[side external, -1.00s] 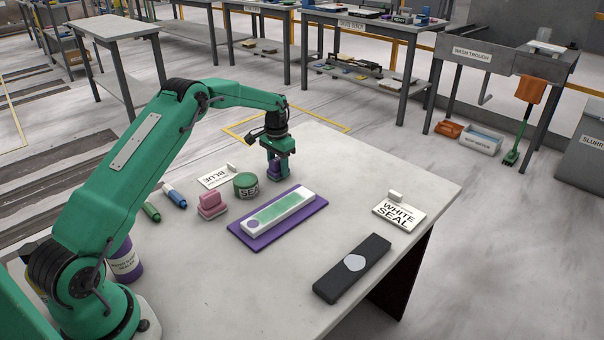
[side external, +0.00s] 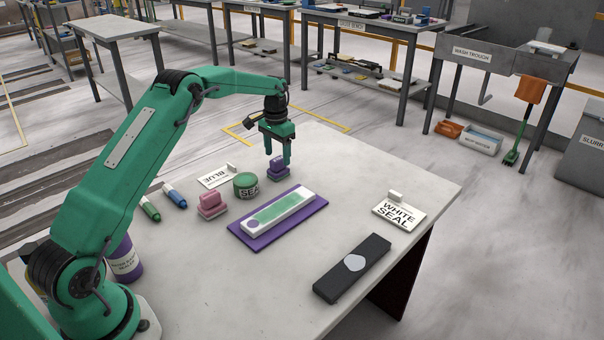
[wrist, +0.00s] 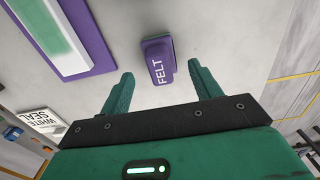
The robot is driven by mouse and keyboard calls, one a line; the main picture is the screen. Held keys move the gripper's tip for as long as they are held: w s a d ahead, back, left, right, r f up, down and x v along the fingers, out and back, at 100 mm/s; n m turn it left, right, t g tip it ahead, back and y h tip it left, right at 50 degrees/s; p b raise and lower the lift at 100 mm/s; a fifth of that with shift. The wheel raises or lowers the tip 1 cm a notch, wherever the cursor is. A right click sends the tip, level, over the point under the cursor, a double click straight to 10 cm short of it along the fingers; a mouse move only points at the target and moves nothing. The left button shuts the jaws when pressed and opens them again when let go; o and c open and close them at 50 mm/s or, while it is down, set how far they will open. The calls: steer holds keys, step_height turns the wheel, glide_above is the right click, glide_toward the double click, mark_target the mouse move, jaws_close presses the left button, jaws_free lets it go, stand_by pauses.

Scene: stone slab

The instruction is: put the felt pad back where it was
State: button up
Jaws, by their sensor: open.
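The felt pad (side external: 277,174) is a purple block with a raised grip on top. It stands on the stone slab (side external: 330,215) behind the purple mat and to the right of the green tin. In the wrist view the pad (wrist: 158,62) shows the word FELT on its top. My gripper (side external: 278,159) is open and empty just above the pad, its fingers pointing down. In the wrist view the fingertips (wrist: 161,69) lie to either side of the pad, apart from it.
A white bar with a green strip (side external: 280,212) lies on the purple mat (side external: 253,238). A WHITE SEAL card (side external: 399,213) and dark block (side external: 352,270) lie right.

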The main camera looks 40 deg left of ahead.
mark_target(278, 159)
step_height(278, 159, up, 8)
steer(key=shift+f, duration=0.25)
stand_by(0.6)
steer(key=s+d+r+t, duration=0.3)
steer(key=s+d+r, duration=1)
steer(key=s+r, duration=0.3)
steer(key=s+d+f+t, duration=0.1)
steer(key=s+d+f, duration=0.1)
steer(key=s, duration=0.8)
steer(key=s+d+f+t, duration=0.1)
steer(key=s+d, duration=0.3)
steer(key=s, duration=0.6)
steer(key=shift+s+d+f+t, duration=0.25)
steer(key=shift+s+f+t, duration=0.05)
steer(key=shift+f, duration=0.5)
